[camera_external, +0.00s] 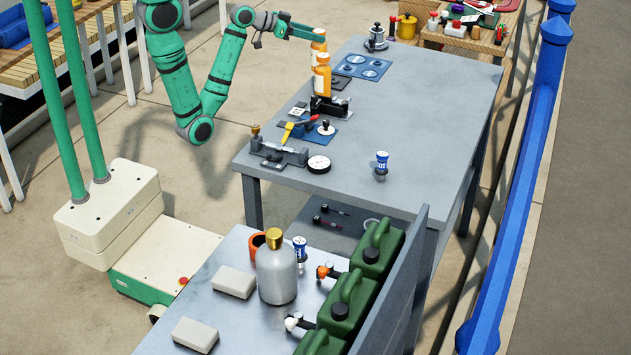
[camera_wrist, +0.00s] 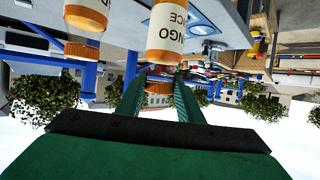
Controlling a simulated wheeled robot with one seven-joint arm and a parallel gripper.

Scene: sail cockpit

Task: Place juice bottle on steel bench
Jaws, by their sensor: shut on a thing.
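An orange juice bottle (camera_external: 319,47) stands upright at the far left edge of the large grey bench (camera_external: 430,105). My gripper (camera_external: 316,34) reaches in from the left and is shut on this bottle near its cap. In the wrist view, which is upside down, the bottle (camera_wrist: 167,28) shows a pale label, and its orange cap lies between my green fingers (camera_wrist: 158,88). The bottle's base is hidden, so I cannot tell whether it touches the bench. A second similar orange bottle (camera_external: 322,78) stands just in front; it also shows in the wrist view (camera_wrist: 87,12).
Blue mats (camera_external: 362,66), tools, a round white dial (camera_external: 319,164) and a blue-white cup (camera_external: 381,164) are on the large bench. Its right half is clear. A nearer grey bench (camera_external: 190,307) holds a steel bottle (camera_external: 276,270) and green cans (camera_external: 349,302). A blue rail (camera_external: 520,170) runs right.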

